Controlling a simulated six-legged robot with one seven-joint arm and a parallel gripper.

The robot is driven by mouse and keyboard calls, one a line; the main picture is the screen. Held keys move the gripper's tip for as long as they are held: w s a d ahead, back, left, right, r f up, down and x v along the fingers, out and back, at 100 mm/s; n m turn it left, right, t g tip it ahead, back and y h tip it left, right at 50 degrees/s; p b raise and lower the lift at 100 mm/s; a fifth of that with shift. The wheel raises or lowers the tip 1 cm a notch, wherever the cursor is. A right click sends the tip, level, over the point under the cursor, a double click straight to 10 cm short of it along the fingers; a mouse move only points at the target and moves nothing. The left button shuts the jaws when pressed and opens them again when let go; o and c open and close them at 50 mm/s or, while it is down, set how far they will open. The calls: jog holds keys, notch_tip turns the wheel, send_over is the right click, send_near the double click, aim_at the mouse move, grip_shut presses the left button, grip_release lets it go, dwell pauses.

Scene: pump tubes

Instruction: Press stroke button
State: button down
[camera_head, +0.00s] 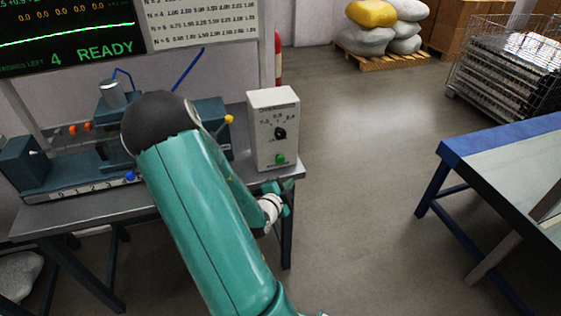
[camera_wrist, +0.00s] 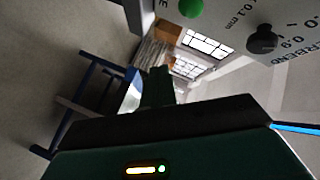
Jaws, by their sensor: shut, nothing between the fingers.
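The green stroke button (camera_head: 280,158) is low on the front of the pale control box (camera_head: 262,120), below a black dial knob (camera_head: 280,133). The box stands upright at the right end of the workbench. My gripper (camera_head: 284,193) is shut and empty, just below the box at the bench's right front edge, apart from the button. In the wrist view the button (camera_wrist: 191,8) is at the top edge, partly cut off, with the knob (camera_wrist: 262,40) to its right. My shut fingers (camera_wrist: 158,85) point up the picture, left of and below the button.
A pump rig (camera_head: 60,178) with a numbered scale is on the bench (camera_head: 85,212), partly hidden by my arm. A screen (camera_head: 70,35) behind shows READY and a 4. A blue-edged table (camera_head: 500,150) stands at right. The floor between is clear.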

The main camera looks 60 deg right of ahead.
aim_at(282, 161)
jog(key=w+d, duration=0.5)
dwell(0.3)
jog(key=shift+d, duration=0.1)
dwell(1.8)
jog(key=shift+w+d, duration=0.25)
jog(key=shift+w, duration=0.1)
jog(key=shift+w+d, duration=0.6)
dwell(1.2)
dwell(0.3)
jog(key=shift+s+a, duration=0.9)
jog(key=shift+s, duration=0.1)
jog(key=shift+s+a, duration=1.65)
jog(key=shift+a, duration=0.1)
